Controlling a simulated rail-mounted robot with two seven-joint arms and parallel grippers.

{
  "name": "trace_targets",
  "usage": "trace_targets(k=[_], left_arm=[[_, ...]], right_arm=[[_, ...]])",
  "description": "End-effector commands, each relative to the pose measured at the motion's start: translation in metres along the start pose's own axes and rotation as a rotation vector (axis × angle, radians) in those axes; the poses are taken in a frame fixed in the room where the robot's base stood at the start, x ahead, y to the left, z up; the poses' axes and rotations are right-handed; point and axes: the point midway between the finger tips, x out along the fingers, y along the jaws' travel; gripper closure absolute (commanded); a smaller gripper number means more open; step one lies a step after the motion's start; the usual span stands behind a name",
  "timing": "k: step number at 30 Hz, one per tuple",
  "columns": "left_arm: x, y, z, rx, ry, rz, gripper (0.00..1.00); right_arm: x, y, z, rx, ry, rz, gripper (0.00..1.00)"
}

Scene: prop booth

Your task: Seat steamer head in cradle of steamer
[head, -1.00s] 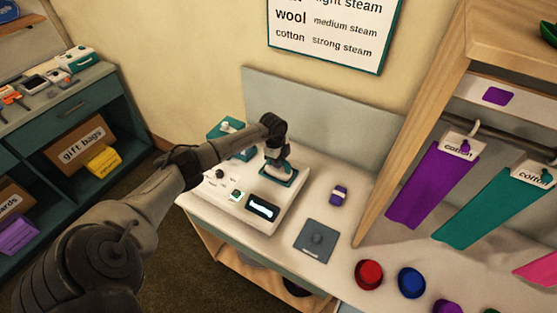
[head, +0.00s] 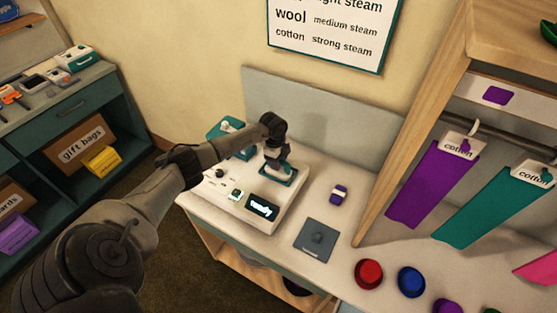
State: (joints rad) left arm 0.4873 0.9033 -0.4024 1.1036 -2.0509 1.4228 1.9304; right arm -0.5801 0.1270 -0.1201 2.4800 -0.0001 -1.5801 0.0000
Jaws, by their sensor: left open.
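The steamer (head: 231,206) is a white box on the counter with knobs, a green button and a dark display (head: 263,207) with lit lettering that seems to read "ready". The teal cradle (head: 291,180) is on its right rear part. My left gripper (head: 277,169) points down at the cradle from above and is open. A small pale and dark shape between the fingers and the cradle may be the steamer head, but my gripper and wrist cover most of it. I cannot tell whether it is fully seated. My right gripper is not in view.
A teal part with a white cap (head: 225,126) stands at the steamer's back left. A purple-banded item (head: 339,194) and a grey pad (head: 315,240) lie to the right. Red (head: 369,273) and blue (head: 411,281) round pieces lie nearer the front. Purple (head: 432,185) and teal (head: 490,208) cloths hang from a rail.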

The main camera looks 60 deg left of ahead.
Motion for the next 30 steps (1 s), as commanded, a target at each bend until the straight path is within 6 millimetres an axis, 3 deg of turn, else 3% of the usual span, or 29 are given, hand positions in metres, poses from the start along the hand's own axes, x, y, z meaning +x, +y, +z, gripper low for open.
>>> trace_targets(k=[5,15,21,30], left_arm=[[-0.020,-0.001,0.001,0.001,-0.001,-0.005,0.50],[-0.087,-0.001,0.000,0.002,0.000,-0.005,0.50],[-0.117,-0.001,0.000,0.000,0.000,-0.004,0.50],[-0.137,0.000,0.000,0.000,0.001,-0.002,0.50]], right_arm=[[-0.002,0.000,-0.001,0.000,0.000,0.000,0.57],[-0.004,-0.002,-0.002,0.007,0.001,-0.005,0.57],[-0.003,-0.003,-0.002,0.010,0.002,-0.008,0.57],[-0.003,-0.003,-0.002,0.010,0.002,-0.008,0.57]])
